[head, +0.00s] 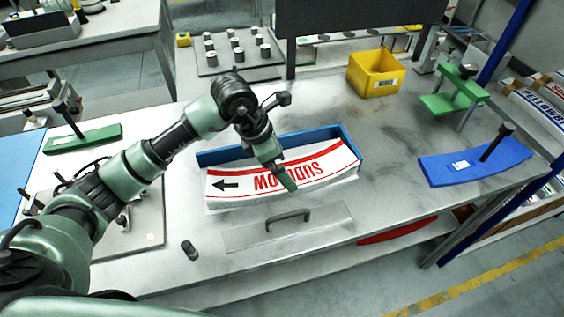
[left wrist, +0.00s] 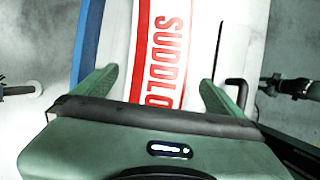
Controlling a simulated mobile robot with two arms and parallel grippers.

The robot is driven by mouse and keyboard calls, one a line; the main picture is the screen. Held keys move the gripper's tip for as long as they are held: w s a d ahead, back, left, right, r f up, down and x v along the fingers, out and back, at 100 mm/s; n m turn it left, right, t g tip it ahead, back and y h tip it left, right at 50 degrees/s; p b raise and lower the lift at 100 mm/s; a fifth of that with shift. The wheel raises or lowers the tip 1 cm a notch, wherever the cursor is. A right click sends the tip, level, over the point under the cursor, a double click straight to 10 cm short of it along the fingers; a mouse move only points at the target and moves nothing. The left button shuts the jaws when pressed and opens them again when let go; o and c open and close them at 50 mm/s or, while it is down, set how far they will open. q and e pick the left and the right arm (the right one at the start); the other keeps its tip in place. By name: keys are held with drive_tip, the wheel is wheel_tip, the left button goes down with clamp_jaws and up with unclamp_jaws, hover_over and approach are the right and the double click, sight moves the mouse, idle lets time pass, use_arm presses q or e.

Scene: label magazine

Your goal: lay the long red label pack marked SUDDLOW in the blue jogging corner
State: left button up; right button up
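The long label pack (head: 240,183) is white with red lines, red SUDDLOW lettering and a black arrow. It lies flat and slightly curved in front of the blue jogging corner (head: 222,156), whose walls run along its back and right end. I cannot tell whether it touches them. My left gripper (head: 290,184) is over the pack's right half and hides part of the lettering. In the left wrist view the fingers (left wrist: 158,76) are spread wide, with the pack (left wrist: 200,30) between or below them and the blue wall (left wrist: 88,45) at left.
A metal plate with a handle (head: 288,218) lies in front of the pack. A yellow bin (head: 376,75), a green clamp stand (head: 455,95) and a blue curved block with a black knob (head: 470,163) stand to the right. Weights (head: 237,55) stand behind.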

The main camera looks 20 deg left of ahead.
use_arm(q)
drive_tip(key=shift+r+p, duration=0.45)
drive_tip(key=shift+p, duration=0.1)
drive_tip(key=shift+r+p, duration=0.5)
drive_tip(key=shift+p, duration=0.05)
drive_tip(key=shift+a+r+b, duration=0.35)
drive_tip(key=shift+r+b, duration=0.1)
drive_tip(key=shift+b, duration=0.25)
drive_tip(key=b+v, duration=0.1)
drive_tip(key=v, duration=0.9)
drive_tip(key=shift+s+b, duration=0.3)
drive_tip(key=shift+b, duration=0.05)
drive_tip(key=shift+r, duration=0.1)
